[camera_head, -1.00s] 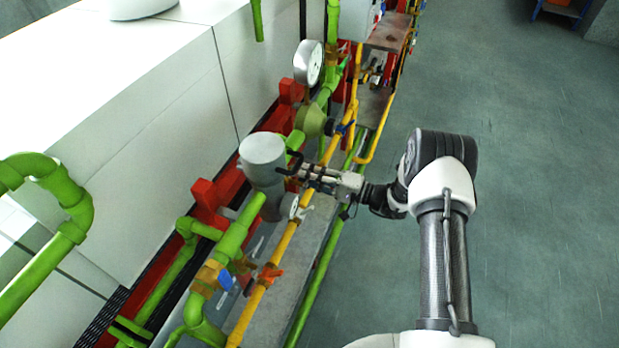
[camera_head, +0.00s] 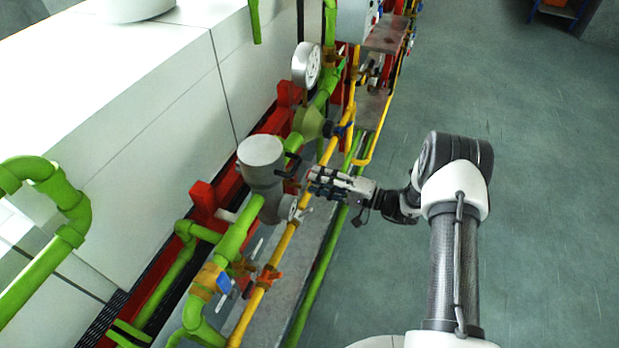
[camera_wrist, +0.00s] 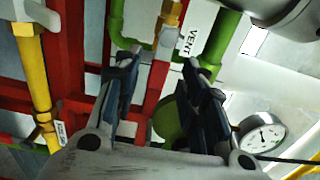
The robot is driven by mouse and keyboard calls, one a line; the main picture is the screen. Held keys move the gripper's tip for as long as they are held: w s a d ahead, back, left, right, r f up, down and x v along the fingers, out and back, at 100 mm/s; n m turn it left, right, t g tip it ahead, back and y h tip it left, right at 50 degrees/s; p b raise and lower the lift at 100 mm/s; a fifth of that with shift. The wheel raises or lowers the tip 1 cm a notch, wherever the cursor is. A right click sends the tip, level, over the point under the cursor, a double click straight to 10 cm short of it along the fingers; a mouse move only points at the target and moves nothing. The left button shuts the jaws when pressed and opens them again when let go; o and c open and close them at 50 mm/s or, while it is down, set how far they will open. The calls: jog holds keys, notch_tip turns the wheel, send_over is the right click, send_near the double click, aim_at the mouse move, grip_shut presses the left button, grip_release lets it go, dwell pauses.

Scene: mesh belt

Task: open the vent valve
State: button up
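My gripper (camera_head: 312,182) is to the right of a grey cylindrical housing (camera_head: 262,152) on the green pipe. A black handle (camera_head: 291,164) sticks out of the housing toward my fingertips, with a small gap between. In the wrist view my gripper (camera_wrist: 163,60) has its two dark fingers apart with nothing between them. Beyond the fingers is a brass fitting (camera_wrist: 171,12) on a pipe. Beside it hangs a white label (camera_wrist: 189,42) with letters starting "VE". I cannot tell for sure which part is the vent valve.
A round gauge (camera_head: 306,64) stands farther back. The floor (camera_head: 540,200) at right is clear.

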jog(key=v, duration=0.8)
jog(key=shift+s+d+r, duration=0.1)
jog(key=shift+d+r, duration=0.05)
jog(key=shift+r, duration=0.05)
jog(key=s+a+r+n+g+h, duration=0.2)
jog(key=s+a+r+g+h, duration=0.15)
jog(key=s+r, duration=0.45)
jog(key=s+a+r+n+g+h, duration=0.2)
jog(key=s+r+g+h, duration=0.15)
jog(key=s+r, duration=0.45)
jog(key=s+d+r+t+h, duration=0.2)
jog(key=s+d+r+h, duration=0.3)
jog(key=s, duration=0.2)
jog(key=s+d+r+t+h, duration=0.3)
jog(key=s+d+r+h, duration=0.2)
jog(key=s, duration=0.3)
jog(key=shift+d+t, duration=0.25)
jog(key=shift+t, duration=0.05)
